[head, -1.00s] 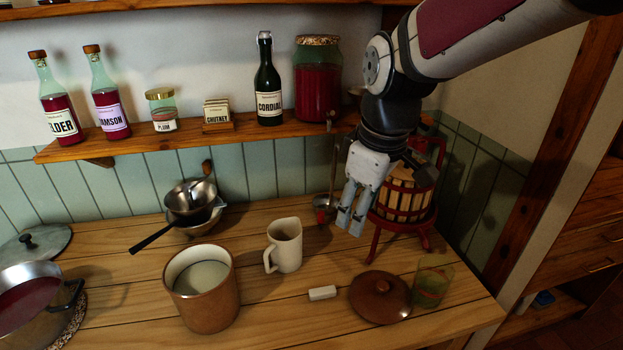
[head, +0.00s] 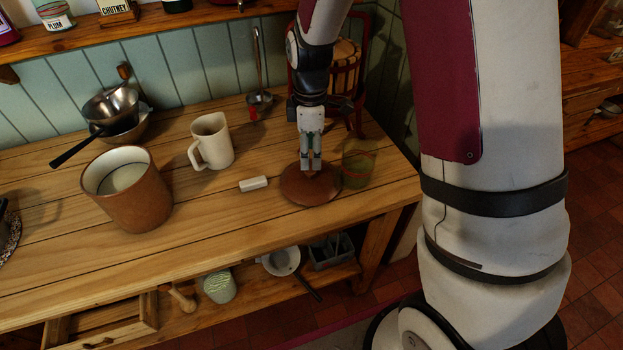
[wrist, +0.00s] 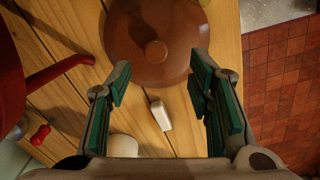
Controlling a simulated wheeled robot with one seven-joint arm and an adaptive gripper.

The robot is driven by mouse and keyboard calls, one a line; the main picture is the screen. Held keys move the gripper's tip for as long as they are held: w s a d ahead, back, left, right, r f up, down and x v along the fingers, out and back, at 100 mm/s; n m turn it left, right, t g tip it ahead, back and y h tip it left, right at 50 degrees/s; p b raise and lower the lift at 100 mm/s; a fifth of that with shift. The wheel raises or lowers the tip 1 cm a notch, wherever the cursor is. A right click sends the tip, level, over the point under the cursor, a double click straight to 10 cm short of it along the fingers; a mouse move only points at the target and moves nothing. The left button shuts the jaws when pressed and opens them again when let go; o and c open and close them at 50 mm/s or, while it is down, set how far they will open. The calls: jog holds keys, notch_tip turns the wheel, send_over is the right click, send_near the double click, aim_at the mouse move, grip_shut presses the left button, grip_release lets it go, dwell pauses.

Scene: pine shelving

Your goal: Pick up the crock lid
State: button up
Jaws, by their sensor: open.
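The crock lid (head: 311,188) is a round brown disc with a small knob, lying flat on the wooden worktop near its front right. In the wrist view the lid (wrist: 130,40) fills the top middle, with its knob (wrist: 156,51) between and beyond the fingertips. My gripper (head: 310,165) points down over the lid, its fingers by the knob. The gripper (wrist: 160,80) is open and empty in the wrist view. The brown crock (head: 140,200) stands uncovered to the left.
A green glass (head: 356,170) stands close to the lid's right side. A white block (head: 254,184) lies to its left, with a cream jug (head: 211,142) behind. A fruit press (head: 345,70) stands behind my gripper. The worktop between crock and block is clear.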

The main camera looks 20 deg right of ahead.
aim_at(311, 177)
jog(key=shift+w+f, duration=0.15)
jog(key=shift+f, duration=1.7)
jog(key=shift+w+f, duration=0.1)
jog(key=shift+f, duration=1.75)
grip_shut()
